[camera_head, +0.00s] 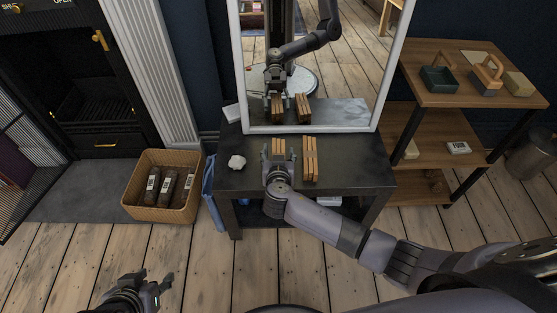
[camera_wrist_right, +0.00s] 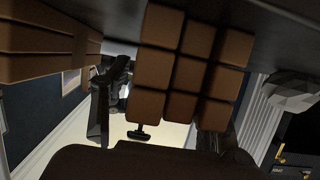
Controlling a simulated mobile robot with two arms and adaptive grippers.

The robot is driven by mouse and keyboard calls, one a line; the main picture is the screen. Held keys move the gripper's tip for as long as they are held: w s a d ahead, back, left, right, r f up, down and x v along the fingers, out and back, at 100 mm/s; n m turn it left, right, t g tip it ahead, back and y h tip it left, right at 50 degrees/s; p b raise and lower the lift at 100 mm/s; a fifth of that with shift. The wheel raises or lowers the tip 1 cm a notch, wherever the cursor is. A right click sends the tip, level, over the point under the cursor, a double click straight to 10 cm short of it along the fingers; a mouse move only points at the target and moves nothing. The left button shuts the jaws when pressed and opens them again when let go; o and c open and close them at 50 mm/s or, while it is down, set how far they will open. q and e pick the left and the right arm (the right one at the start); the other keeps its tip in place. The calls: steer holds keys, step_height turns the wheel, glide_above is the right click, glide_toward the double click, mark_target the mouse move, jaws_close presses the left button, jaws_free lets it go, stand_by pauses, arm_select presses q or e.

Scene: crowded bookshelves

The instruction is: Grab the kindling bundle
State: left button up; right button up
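Two kindling bundles of light brown sticks stand on a small dark table (camera_head: 345,172) in the head view. The left bundle (camera_head: 279,146) is directly in front of my right gripper (camera_head: 278,160); the other bundle (camera_head: 310,160) is just to its right. In the right wrist view, the near bundle (camera_wrist_right: 190,72) shows its square stick ends between my fingers, with a gap beside the left finger; the second bundle (camera_wrist_right: 40,48) is at the upper left. My right gripper looks open around the near bundle. My left gripper (camera_head: 150,285) is open and empty, low over the floor.
A mirror (camera_head: 385,95) rises behind the table and reflects my arm and the bundles. A white crumpled lump (camera_head: 237,162) lies on the table's left. A wicker basket (camera_head: 140,210) stands left; a wooden shelf unit (camera_head: 425,90) stands right.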

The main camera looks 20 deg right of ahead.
steer(key=c, duration=1.1)
